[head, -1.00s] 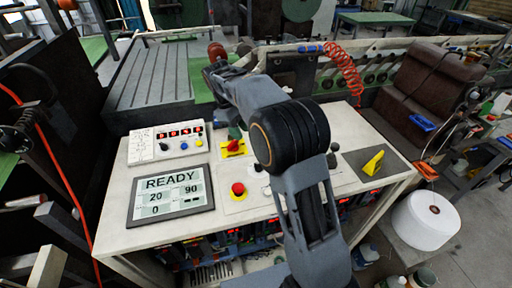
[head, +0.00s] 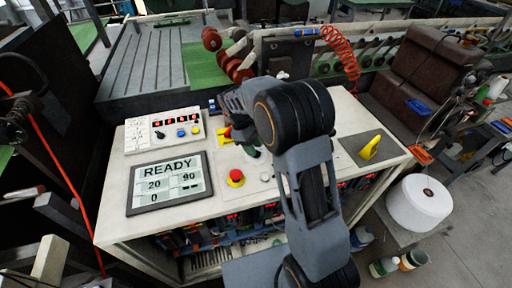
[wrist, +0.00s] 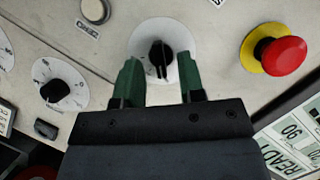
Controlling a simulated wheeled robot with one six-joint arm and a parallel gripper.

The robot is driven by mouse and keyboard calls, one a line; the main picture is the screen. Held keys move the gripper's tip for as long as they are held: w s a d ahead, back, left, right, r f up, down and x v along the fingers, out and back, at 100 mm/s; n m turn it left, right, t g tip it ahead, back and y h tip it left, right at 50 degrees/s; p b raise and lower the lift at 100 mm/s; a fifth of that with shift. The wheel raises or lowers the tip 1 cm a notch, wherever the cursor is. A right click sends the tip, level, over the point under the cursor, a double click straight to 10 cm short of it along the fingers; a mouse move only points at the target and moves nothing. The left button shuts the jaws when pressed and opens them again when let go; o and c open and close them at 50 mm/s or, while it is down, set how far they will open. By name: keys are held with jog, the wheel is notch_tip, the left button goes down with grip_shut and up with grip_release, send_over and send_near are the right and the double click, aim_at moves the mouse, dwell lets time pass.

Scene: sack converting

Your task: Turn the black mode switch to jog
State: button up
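In the wrist view a black knob (wrist: 160,54) sits on a round white dial plate (wrist: 178,33); its label is not readable, so I cannot tell which setting it points to. My gripper (wrist: 160,82) has two green fingers spread apart, one on each side of the knob's near part, with a visible gap to it. In the head view my gripper (head: 252,152) points down over the panel, largely covered by my arm, which also hides this knob.
A red emergency button (wrist: 284,55) on a yellow base stands right of the knob. The head view shows a READY display (head: 170,183) and a yellow lever (head: 370,148).

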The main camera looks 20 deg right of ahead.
jog(key=shift+s+d+f, duration=0.2)
jog(key=shift+f, duration=0.35)
grip_shut()
